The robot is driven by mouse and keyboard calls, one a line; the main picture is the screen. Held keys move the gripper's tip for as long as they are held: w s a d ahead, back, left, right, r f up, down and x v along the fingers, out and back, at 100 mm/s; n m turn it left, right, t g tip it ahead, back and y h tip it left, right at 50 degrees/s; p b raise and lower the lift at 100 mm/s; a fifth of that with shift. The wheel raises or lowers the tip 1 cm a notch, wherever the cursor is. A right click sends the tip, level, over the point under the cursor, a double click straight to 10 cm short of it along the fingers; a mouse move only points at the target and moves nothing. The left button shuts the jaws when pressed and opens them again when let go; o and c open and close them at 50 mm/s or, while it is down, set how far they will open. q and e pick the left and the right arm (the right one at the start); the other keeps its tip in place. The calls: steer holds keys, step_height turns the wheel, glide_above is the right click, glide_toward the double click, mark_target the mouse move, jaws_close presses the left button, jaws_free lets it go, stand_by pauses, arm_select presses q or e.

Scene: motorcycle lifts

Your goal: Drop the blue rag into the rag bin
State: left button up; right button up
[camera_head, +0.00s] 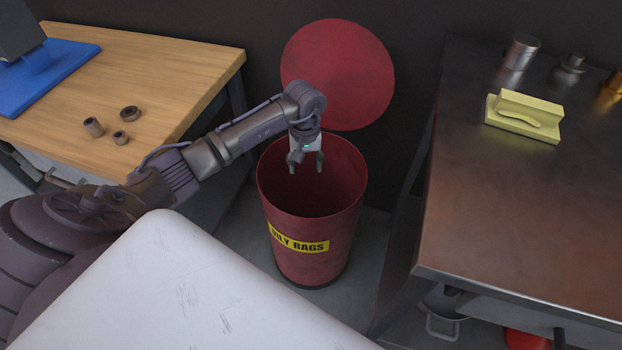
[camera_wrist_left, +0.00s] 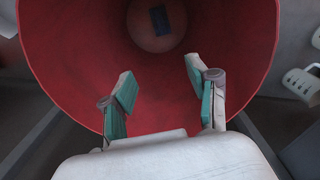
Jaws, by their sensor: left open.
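The rag bin (camera_head: 315,225) is a red open-topped drum with a yellow "OILY RAGS" label, standing on the floor between two benches. My left gripper (camera_head: 306,163) is over its mouth, pointing down, with its fingers apart and nothing between them. In the left wrist view the open fingers (camera_wrist_left: 160,72) show against the bin's red inner wall (camera_wrist_left: 80,75). Deep inside, on the round bottom, lies a small dark blue piece, seemingly the blue rag (camera_wrist_left: 159,20), apart from the fingers. The head view does not show the bin's bottom. My right gripper is not in view.
A round red lid (camera_head: 338,70) stands behind the bin. A wooden bench (camera_head: 180,75) with small metal rings is at left. A dark metal bench (camera_head: 510,210) at right holds a yellow block (camera_head: 525,115) and metal containers. A padlock-like object (camera_wrist_left: 302,82) shows beside the bin.

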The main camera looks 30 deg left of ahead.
arm_select(q)
step_height(320, 180, up, 12)
stand_by(0.6)
